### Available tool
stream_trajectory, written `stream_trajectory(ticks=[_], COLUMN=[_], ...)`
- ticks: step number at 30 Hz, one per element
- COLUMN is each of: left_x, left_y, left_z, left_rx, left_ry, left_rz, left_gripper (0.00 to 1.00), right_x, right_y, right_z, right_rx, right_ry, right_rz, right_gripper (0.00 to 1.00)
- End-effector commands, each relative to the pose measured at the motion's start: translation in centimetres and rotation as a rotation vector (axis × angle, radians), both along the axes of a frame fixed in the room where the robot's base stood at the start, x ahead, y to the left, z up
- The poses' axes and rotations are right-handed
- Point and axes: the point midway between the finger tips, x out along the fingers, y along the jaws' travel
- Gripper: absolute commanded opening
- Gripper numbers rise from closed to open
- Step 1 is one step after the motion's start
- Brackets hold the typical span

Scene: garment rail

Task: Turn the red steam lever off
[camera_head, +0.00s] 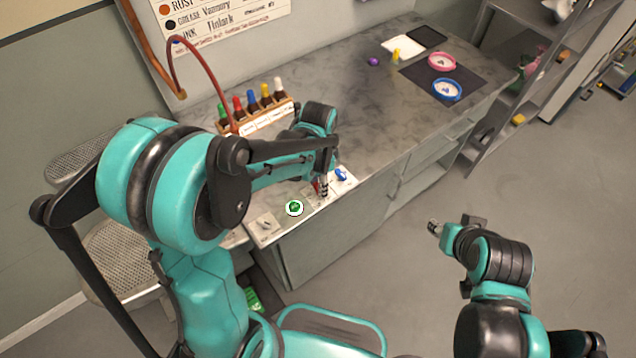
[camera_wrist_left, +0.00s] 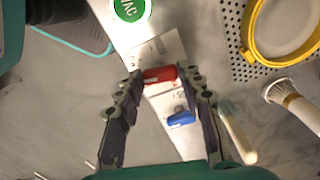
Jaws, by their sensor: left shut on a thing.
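The red steam lever (camera_wrist_left: 160,76) lies between the fingertips of my left gripper (camera_wrist_left: 162,80) in the left wrist view, on a white panel strip. In the head view a bit of the red lever (camera_head: 316,186) shows beside my left gripper (camera_head: 322,188), which hides the rest. The left gripper is shut on the red lever. A blue lever (camera_wrist_left: 181,118) sits beside it on the same strip, and also shows in the head view (camera_head: 341,174). My right gripper (camera_head: 436,228) is over the floor at the right, away from the counter; its jaw opening is unclear.
A round green VAC button (camera_head: 294,208) is on the strip near the left gripper. A rack of bottles (camera_head: 262,115) stands behind my left arm. A yellow ring (camera_wrist_left: 252,35) and brush (camera_wrist_left: 285,95) are close by.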

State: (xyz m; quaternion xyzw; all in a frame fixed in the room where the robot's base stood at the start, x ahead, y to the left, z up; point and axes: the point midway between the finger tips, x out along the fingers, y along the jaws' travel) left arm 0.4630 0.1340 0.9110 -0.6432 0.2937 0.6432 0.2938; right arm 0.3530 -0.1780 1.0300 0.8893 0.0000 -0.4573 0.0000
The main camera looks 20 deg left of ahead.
Motion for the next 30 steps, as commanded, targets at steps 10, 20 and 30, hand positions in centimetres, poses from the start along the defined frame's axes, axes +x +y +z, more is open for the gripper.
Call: stream_trajectory(ticks=[10,20,30], left_x=[0.0,0.0,-0.01], left_y=[0.0,0.0,0.01], left_z=[-0.01,-0.02,-0.01], left_rx=[0.0,0.0,0.0], left_ry=[0.0,0.0,0.0], left_rz=[0.169,0.211,0.211], left_gripper=[0.09,0.09,0.53], right_x=[0.0,0.0,0.0], right_y=[0.0,0.0,0.0], right_z=[0.02,0.03,0.02], right_rx=[0.0,0.0,0.0], right_ry=[0.0,0.0,0.0], right_rz=[0.0,0.0,0.0], right_gripper=[0.4,0.4,0.4])
